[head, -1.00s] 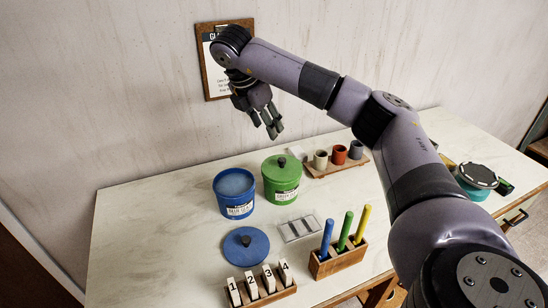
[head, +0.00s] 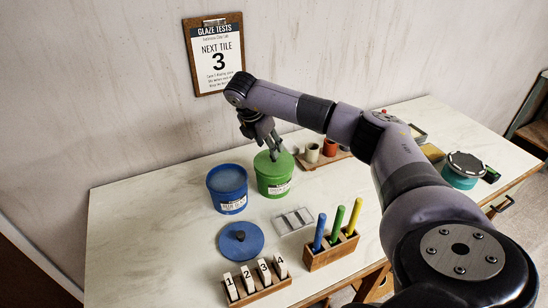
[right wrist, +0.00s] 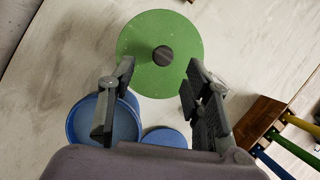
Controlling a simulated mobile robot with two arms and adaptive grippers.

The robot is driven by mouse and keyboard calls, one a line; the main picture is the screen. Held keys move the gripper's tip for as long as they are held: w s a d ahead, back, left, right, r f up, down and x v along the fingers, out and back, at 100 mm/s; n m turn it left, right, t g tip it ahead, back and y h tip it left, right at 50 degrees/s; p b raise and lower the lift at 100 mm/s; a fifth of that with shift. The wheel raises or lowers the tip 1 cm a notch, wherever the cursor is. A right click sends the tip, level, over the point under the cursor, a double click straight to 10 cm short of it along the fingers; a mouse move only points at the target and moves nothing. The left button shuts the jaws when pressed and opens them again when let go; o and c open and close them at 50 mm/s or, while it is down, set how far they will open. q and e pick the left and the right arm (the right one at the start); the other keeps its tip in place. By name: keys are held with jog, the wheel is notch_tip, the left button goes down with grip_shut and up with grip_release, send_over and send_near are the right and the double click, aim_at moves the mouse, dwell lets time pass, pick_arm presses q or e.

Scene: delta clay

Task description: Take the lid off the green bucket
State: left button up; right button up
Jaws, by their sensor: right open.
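The green bucket (head: 275,187) stands on the table with its green lid (head: 264,163) on top. In the right wrist view the lid (right wrist: 145,72) is a green disc with a dark round knob (right wrist: 163,55). My right gripper (head: 274,156) is open and points down at the lid from above; in the head view its fingers hide the knob. In the right wrist view the fingers (right wrist: 158,90) are spread, with the knob between their lines and a little farther up the picture. I cannot tell whether the fingertips touch the lid. My left gripper is not in view.
An open blue bucket (head: 228,199) stands close left of the green one. Its blue lid (head: 241,240) lies in front. A tile rack (head: 258,293), a wooden holder with coloured sticks (head: 332,255) and a cup tray (head: 318,164) surround it. The table's left side is clear.

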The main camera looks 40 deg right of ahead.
jog(key=p+x, duration=0.2)
jog(key=x, duration=0.2)
jog(key=shift+s+d+f, duration=0.15)
jog(key=shift+d+f, duration=0.05)
jog(key=shift+f, duration=0.2)
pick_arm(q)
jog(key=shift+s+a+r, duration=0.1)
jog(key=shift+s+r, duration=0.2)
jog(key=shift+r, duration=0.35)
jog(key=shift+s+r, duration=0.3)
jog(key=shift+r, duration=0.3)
pick_arm(e)
jog(key=shift+c, duration=0.5)
grip_shut()
